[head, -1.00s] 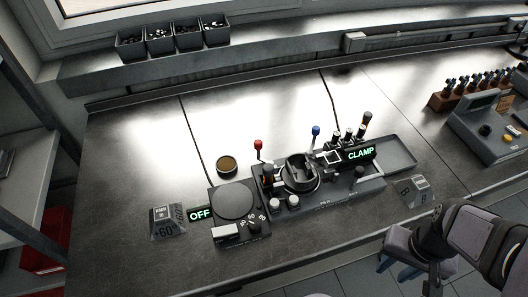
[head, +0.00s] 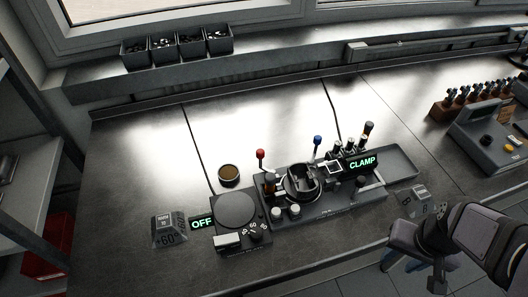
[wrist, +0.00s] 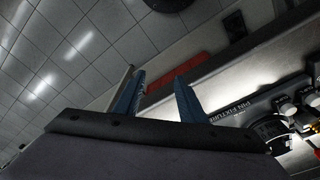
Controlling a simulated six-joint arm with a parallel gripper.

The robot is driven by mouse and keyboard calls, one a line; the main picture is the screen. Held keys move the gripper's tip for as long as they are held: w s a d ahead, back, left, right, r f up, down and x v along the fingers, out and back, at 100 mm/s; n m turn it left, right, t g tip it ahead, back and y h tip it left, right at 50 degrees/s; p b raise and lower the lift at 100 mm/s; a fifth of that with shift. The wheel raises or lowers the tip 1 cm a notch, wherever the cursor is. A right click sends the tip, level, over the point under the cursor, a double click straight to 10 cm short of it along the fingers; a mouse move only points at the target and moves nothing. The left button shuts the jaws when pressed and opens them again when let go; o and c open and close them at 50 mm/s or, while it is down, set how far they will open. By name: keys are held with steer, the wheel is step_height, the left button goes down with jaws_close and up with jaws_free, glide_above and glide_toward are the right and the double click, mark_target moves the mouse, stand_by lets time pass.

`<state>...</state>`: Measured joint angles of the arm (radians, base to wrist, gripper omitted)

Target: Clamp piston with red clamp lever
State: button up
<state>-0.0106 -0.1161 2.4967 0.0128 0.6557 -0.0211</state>
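The red clamp lever (head: 260,155) stands about upright at the back left of the dark pin fixture (head: 340,203). A dark round piston (head: 300,182) sits in the fixture's middle, right of the red lever. A blue-knobbed lever (head: 318,141) stands behind it to the right. A green display (head: 362,163) reads CLAMP. My gripper (head: 402,264) is at the lower right, off the bench's front edge and away from the lever. In the wrist view its two blue fingers (wrist: 160,88) are apart with nothing between them. The fixture's labelled edge (wrist: 235,110) shows there at the right.
A round plate device (head: 237,210) with a display reading OFF stands left of the fixture. A small round cup (head: 228,174) is behind it. Marked blocks stand at the left (head: 169,232) and right (head: 418,200). The bench behind the levers is clear.

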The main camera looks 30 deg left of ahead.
steer(key=w+a+r+n+t+p, duration=0.1)
steer(key=w+a+r+t+p, duration=0.15)
steer(key=w+r, duration=0.55)
steer(key=n+g+y+p, duration=0.1)
steer(key=n+g+y, duration=0.4)
steer(key=n, duration=1.6)
glide_toward(261, 151)
steer(key=a+f+h, duration=0.1)
steer(key=shift+g, duration=0.25)
steer(key=shift+p+x, duration=1.55)
steer(key=shift+x, duration=2.15)
steer(key=shift+a, duration=0.1)
jaws_close()
